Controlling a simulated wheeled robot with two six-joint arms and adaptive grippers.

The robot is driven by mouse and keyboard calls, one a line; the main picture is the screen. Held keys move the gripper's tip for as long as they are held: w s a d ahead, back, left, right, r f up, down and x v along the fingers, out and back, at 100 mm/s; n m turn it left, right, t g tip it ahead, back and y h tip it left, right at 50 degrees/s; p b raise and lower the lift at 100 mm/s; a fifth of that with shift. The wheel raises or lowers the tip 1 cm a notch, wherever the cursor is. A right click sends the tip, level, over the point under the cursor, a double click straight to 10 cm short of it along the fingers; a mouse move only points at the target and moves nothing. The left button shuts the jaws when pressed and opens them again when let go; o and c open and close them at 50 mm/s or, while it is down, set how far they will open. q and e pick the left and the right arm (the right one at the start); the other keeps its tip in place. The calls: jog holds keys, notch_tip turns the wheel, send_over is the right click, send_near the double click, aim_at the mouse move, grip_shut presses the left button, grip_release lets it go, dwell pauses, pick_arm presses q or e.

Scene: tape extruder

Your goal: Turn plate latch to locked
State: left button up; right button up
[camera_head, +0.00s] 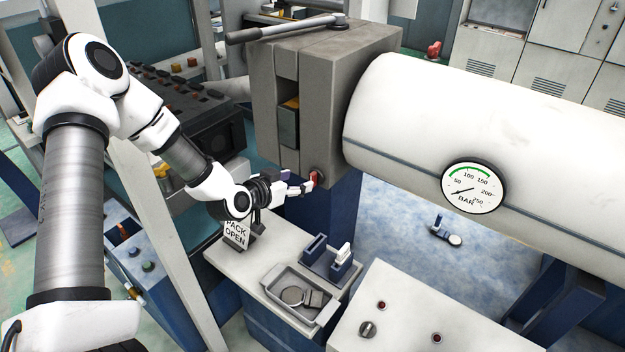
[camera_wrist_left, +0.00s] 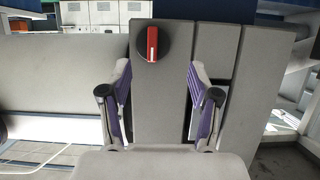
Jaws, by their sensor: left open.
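The plate latch appears to be a red handle on a round black base (camera_wrist_left: 153,42), on the face of the grey block. In the left wrist view the red bar stands vertical. In the head view it shows as a small red piece (camera_head: 316,178) at the block's lower front corner. My left gripper (camera_head: 300,188) is just left of it in the head view. In the left wrist view its purple-padded fingers (camera_wrist_left: 158,82) are spread with nothing between them, and the latch lies ahead of the tips, apart from them. My right gripper is not in view.
The grey block (camera_head: 320,85) carries a long lever (camera_head: 285,31) on top and joins a white barrel (camera_head: 480,130) with a pressure gauge (camera_head: 473,187). Below is a bench with a metal tray (camera_head: 318,318), a blue holder (camera_head: 325,265) and a "PACK OPEN" sign (camera_head: 236,236).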

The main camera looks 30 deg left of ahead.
aim_at(311, 177)
pick_arm(q)
jog(key=w, duration=0.1)
jog(key=w+d+f, duration=0.1)
jog(key=w, duration=0.1)
jog(key=w+d, duration=0.1)
jog(key=shift+w+f, duration=0.2)
jog(key=shift+w, duration=0.1)
jog(key=shift+w+a+f, duration=0.1)
jog(key=shift+w, duration=0.1)
jog(key=shift+s+a+f, duration=0.1)
jog(key=shift+a+f, duration=0.05)
jog(key=shift+a, duration=0.25)
jog(key=shift+d, duration=0.15)
jog(key=c, duration=0.8)
jog(key=shift+s+r, duration=0.15)
jog(key=shift+r, duration=0.05)
grip_shut()
